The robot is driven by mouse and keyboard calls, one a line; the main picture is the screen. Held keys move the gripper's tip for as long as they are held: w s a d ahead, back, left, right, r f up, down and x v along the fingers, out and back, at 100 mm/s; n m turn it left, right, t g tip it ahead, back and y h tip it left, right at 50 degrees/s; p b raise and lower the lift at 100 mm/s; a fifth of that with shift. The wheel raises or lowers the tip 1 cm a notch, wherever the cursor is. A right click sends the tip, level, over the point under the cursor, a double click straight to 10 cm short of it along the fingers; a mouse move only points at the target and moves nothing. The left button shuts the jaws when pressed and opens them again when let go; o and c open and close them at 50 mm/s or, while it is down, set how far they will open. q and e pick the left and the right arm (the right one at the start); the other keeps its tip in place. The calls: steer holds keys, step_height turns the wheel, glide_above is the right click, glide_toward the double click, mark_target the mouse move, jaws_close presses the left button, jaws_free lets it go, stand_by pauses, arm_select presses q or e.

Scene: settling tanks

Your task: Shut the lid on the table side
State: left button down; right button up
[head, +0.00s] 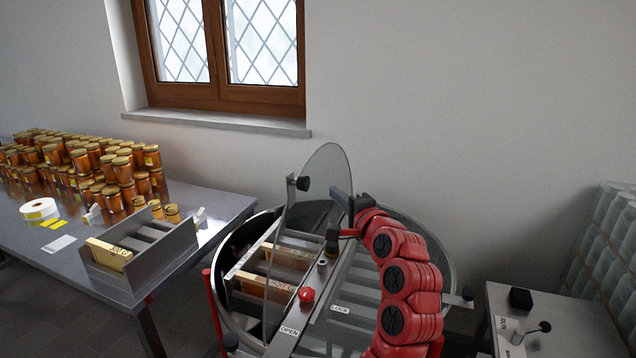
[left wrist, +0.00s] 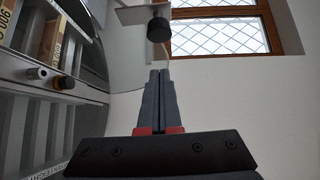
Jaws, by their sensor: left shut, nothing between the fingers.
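The clear lid (head: 318,190) on the table side of the round steel tank (head: 236,337) stands up, tilted open from the middle bar (head: 315,285). A black knob (head: 303,183) sits at its edge. In the left wrist view the lid (left wrist: 125,72) and knob (left wrist: 158,30) show just beyond my fingertips. My left gripper (head: 340,196) is shut and empty, on the right side of the raised lid; it also shows in the left wrist view (left wrist: 160,72). Whether it touches the lid I cannot tell. My right gripper is not in view.
Wooden frames (head: 267,287) sit inside the open tank half. A red knob (head: 306,295) is on the bar, near OPEN and LOCK labels. The table (head: 205,207) at left holds honey jars (head: 123,170) and a metal frame holder (head: 160,262). A control box (head: 560,325) stands right.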

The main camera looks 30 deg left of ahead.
mark_target(309, 182)
arm_select(q)
steer(key=a+p, duration=0.2)
steer(key=a, duration=0.3)
steer(key=shift+w+a+f, duration=0.1)
steer(key=shift+a, duration=0.3)
